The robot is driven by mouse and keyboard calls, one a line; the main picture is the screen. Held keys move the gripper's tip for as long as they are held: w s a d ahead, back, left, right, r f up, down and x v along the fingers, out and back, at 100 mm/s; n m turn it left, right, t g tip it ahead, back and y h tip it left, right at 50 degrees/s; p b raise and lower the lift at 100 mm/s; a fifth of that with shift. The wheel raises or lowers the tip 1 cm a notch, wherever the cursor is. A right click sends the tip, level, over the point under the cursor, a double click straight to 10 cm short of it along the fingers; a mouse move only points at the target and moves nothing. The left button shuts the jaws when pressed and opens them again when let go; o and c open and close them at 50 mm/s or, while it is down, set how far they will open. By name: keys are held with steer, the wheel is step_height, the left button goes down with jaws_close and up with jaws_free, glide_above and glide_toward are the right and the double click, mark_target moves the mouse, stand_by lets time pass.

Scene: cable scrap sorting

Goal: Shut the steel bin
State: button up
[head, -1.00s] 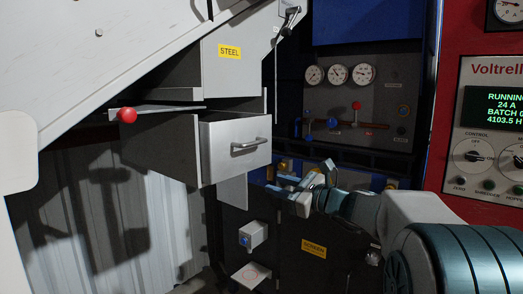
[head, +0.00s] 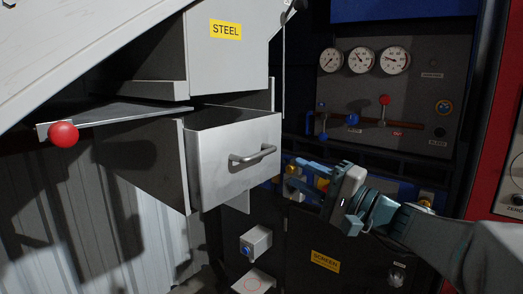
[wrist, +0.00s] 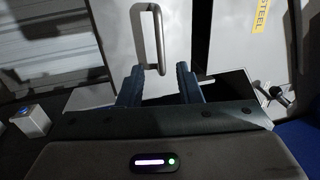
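The steel bin (head: 218,175) is a grey metal drawer below the yellow STEEL label (head: 226,29). It stands pulled out, with its open top showing at the front. Its bar handle (head: 253,155) is on the front face and also shows in the wrist view (wrist: 160,40). My gripper (head: 298,178) is just right of the bin front, with its fingers pointing toward it. In the wrist view my gripper (wrist: 160,82) has its two dark fingers apart with nothing between them. The handle's near end lies just beyond the gap between the fingertips. I see no clear contact.
A lever with a red ball (head: 63,134) sticks out left of the bin. A dark panel with gauges (head: 361,60) and small levers stands behind my gripper. A small box with a blue knob (head: 256,242) and a SCREEN label (head: 325,261) are below.

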mark_target(264, 155)
steer(key=p+x, duration=0.3)
steer(key=x, duration=0.8)
steer(key=shift+w+a+r, duration=0.1)
steer(key=shift+w+a, duration=0.05)
steer(key=shift+w, duration=0.2)
